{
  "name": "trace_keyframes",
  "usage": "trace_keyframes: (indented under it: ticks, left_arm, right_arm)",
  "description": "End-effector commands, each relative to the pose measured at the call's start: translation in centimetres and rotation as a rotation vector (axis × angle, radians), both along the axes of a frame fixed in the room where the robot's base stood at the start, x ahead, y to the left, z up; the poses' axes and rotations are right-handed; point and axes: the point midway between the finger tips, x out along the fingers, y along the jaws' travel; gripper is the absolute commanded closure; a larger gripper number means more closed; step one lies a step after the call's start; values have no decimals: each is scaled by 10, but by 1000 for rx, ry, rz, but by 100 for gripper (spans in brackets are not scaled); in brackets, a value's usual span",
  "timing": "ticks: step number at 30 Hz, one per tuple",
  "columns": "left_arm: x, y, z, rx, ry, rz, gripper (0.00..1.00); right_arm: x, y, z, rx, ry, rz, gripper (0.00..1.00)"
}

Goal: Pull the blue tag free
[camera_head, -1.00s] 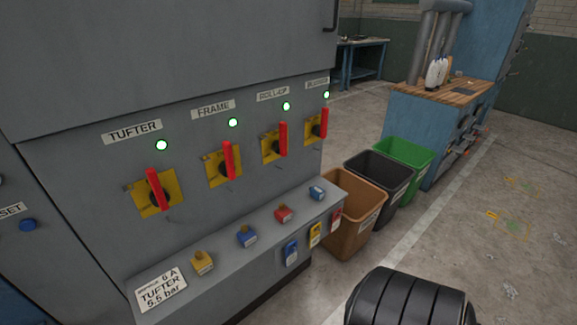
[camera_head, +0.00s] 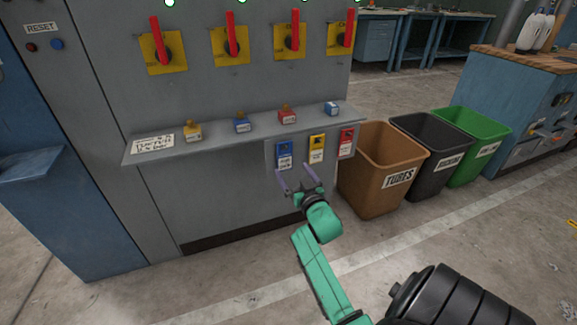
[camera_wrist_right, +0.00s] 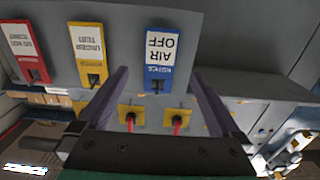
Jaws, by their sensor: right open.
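The blue tag (camera_head: 284,155) hangs on the grey panel below the shelf, leftmost of three tags in the head view. In the right wrist view, which is upside down, the blue tag (camera_wrist_right: 160,62) reads "AIR OFF" and shows between the two fingers. My right gripper (camera_head: 296,178) is open, its purple fingers pointing up at the tag from just below and in front. The right gripper (camera_wrist_right: 160,75) also shows in the wrist view with nothing held; I cannot tell whether a finger touches the tag. My left gripper is not in view.
A yellow tag (camera_head: 316,149) and a red tag (camera_head: 346,142) hang close to the right. The shelf (camera_head: 215,140) above carries several small padlocks and a paper label. Red-handled switches are higher up. A brown bin (camera_head: 378,185) stands right of the cabinet.

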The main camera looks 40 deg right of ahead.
Motion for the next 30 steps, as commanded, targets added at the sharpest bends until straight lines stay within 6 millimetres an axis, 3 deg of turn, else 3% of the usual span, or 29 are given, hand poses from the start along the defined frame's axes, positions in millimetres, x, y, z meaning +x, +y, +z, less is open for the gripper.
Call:
trace_keyframes:
  ticks: [3, 7, 17, 20, 24, 25, 29, 30]
  left_arm:
    - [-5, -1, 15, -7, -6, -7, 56]
    - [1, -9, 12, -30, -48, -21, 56]
    - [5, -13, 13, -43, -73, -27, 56]
    - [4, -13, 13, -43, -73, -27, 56]
    - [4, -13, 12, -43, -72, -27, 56]
    - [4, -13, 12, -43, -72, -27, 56]
    - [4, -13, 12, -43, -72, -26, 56]
    - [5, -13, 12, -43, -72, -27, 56]
  right_arm:
    - [27, -10, -2, -3, -1, 0, 0]
    - [46, -16, -2, -2, 0, 1, 0]
    - [54, -18, -1, -1, 1, 1, 0]
    - [53, -18, -1, 0, 2, 1, 34]
    - [53, -18, -1, 0, 2, 1, 88]
    - [53, -18, -1, 0, 2, 1, 40]
    - [53, -18, -1, 0, 2, 1, 90]
    - [53, -18, -1, 0, 2, 1, 92]
